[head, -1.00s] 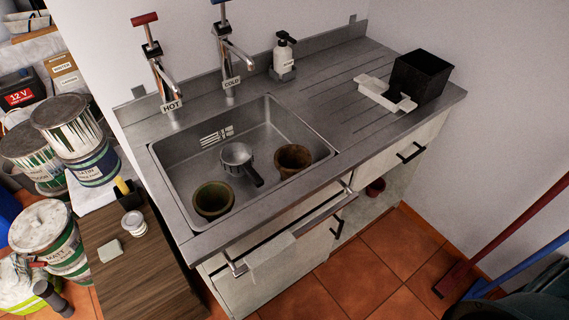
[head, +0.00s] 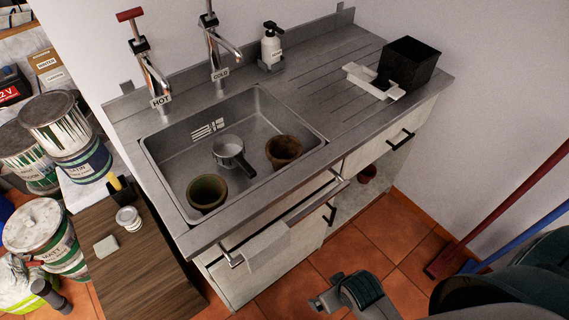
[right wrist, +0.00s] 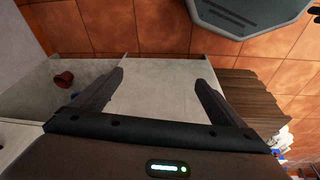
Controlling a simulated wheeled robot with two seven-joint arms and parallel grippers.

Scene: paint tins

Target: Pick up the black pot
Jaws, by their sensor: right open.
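The black pot (head: 408,62) is a square, dark, open-topped container. It stands upright at the right end of the steel drainer, against or just behind a white tray-like piece (head: 374,82). My right gripper (right wrist: 158,88) is open and empty in the right wrist view, its two dark fingers apart over the pale cabinet front and tiled floor. In the head view my right arm shows low at the right, well below and in front of the pot. The pot is not in the right wrist view. My left gripper is not in view.
The sink (head: 237,150) holds two brown pots (head: 207,193) and a metal pan (head: 229,151). A soap bottle (head: 271,46) stands behind. A cloth (head: 268,246) hangs on the front rail. Red and blue poles (head: 500,208) lean at right. The ribbed drainer is mostly clear.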

